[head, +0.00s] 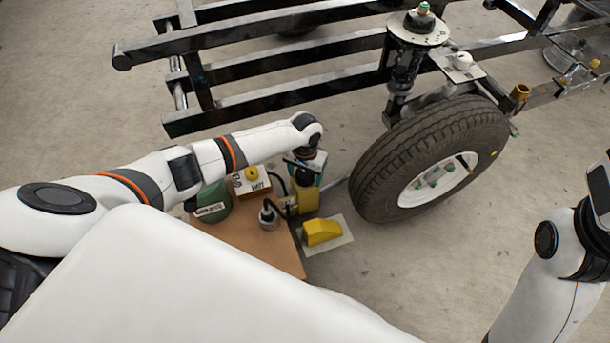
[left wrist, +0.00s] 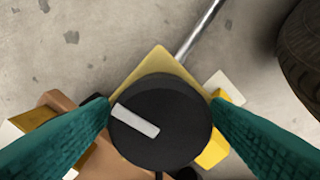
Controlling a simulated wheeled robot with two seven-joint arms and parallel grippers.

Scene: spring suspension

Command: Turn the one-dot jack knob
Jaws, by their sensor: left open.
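A round black knob (left wrist: 175,148) with a white pointer bar sits on a yellow jack body (left wrist: 160,65) in the left wrist view. The bar runs slantwise across the knob's left half. My left gripper (left wrist: 160,106) is open, its two teal fingers on either side of the knob. I cannot tell whether they touch it. In the head view my left gripper (head: 307,168) points down over the yellow jack body (head: 308,201) and mostly hides the knob. No dot mark is readable. Of my right arm, only links show at the right edge.
A yellow wedge (head: 322,232) lies on a pale plate to the right. A large tire (head: 385,165) and black frame rails (head: 270,103) stand close by.

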